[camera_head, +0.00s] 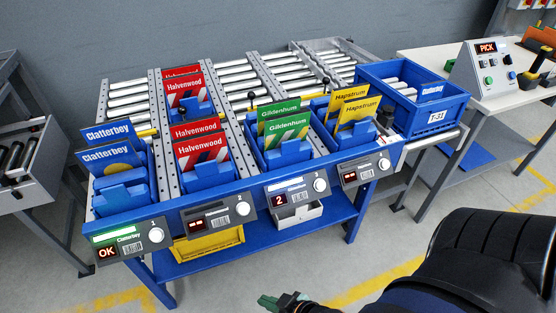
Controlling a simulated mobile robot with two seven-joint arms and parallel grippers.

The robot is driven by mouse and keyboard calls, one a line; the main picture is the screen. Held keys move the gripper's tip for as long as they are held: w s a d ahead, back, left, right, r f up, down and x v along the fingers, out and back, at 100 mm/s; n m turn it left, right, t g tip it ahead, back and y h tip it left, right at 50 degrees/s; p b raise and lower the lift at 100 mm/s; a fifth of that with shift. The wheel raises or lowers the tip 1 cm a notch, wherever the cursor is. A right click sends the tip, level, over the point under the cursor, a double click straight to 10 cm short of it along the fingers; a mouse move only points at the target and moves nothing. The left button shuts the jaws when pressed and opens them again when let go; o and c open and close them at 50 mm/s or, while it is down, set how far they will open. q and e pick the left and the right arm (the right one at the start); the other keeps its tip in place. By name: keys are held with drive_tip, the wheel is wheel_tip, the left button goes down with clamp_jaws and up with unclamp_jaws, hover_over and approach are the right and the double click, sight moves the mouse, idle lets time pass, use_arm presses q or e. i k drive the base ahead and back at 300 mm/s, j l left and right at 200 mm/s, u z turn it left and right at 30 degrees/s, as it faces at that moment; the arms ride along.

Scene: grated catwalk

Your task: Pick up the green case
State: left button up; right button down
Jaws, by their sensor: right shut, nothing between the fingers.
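Two green Gildenhum cases stand tilted in a blue holder in the third lane of the roller rack. The front green case (288,133) partly hides the rear green case (278,109). The display (290,197) below that lane shows a 2. My right gripper (268,301) is at the bottom edge of the view, well below and in front of the rack. It is shut and empty, apart from the cases. My left gripper is out of view.
Blue Clatterbey cases (107,158), red Halvenwood cases (201,148) and yellow Hapstrum cases (357,110) fill the neighbouring lanes. A blue tote (436,110) stands at the right end of the rack. A white bench (500,98) holds a PICK console. The floor in front is clear.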

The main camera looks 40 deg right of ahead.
sight(278, 130)
drive_tip(key=z, duration=1.25)
